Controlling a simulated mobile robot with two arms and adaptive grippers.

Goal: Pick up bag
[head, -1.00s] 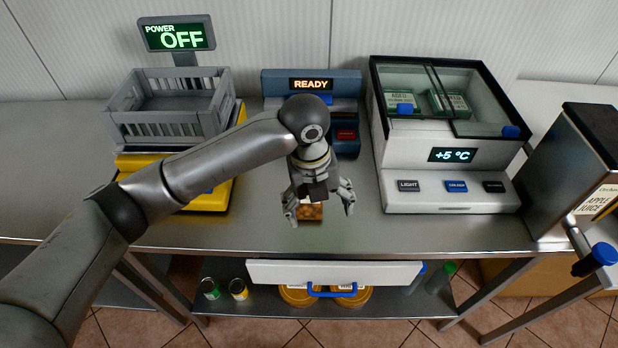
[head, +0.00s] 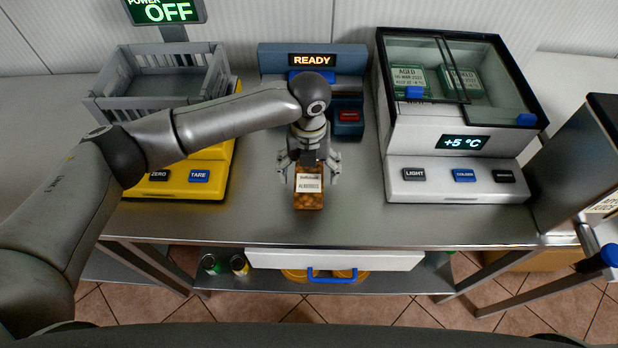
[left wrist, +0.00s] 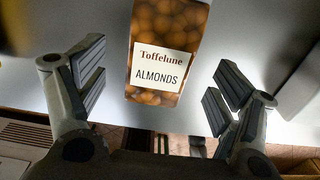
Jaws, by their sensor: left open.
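The bag (head: 308,194) is a brown pack with a white label reading almonds, on the steel counter (head: 385,225) near its front edge. It also shows in the left wrist view (left wrist: 165,25), between the fingers but farther up the picture. My left gripper (head: 308,176) is over the bag's back end in the head view. Its fingers (left wrist: 158,90) are spread wide, one on each side, with a clear gap to the bag in the left wrist view. My right gripper is not in view.
A yellow scale (head: 215,185) with a grey crate (head: 150,100) stands left. A blue-grey machine reading READY (head: 350,55) is behind the gripper. A glass-topped cooler (head: 430,190) stands right, with a metal juice dispenser (head: 560,180) beyond. A white drawer (head: 400,260) sits below the counter.

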